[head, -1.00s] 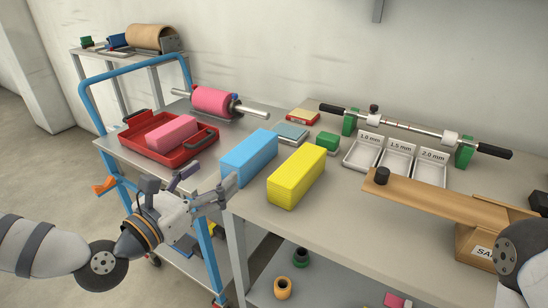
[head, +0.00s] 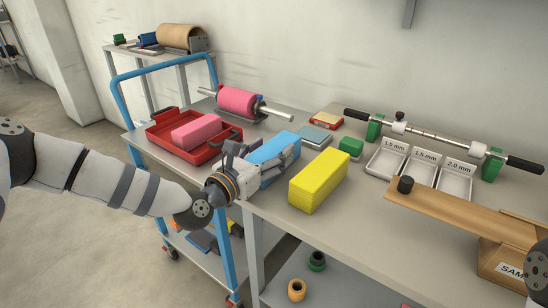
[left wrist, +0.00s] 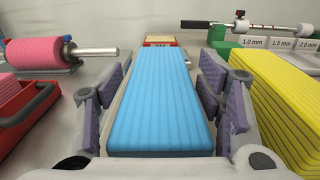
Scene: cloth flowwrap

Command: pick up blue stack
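The blue stack (head: 271,147) is a long ribbed block lying on the grey table, at the middle in the head view. It fills the centre of the left wrist view (left wrist: 160,95). My left gripper (head: 260,157) is open at the near end of the stack. In the left wrist view its fingers (left wrist: 165,105) stand on either side of the stack, and the right finger looks very close to its side. Whether either pad touches it I cannot tell. My right gripper is not in view; only part of my right arm shows at the right edge of the head view.
A yellow stack (head: 318,182) lies close to the right of the blue one. A red tray (head: 160,140) with a pink stack (head: 196,132) is to the left, with a pink roll (head: 237,101) behind. Small trays (head: 420,170) and a wooden board (head: 455,207) are farther right.

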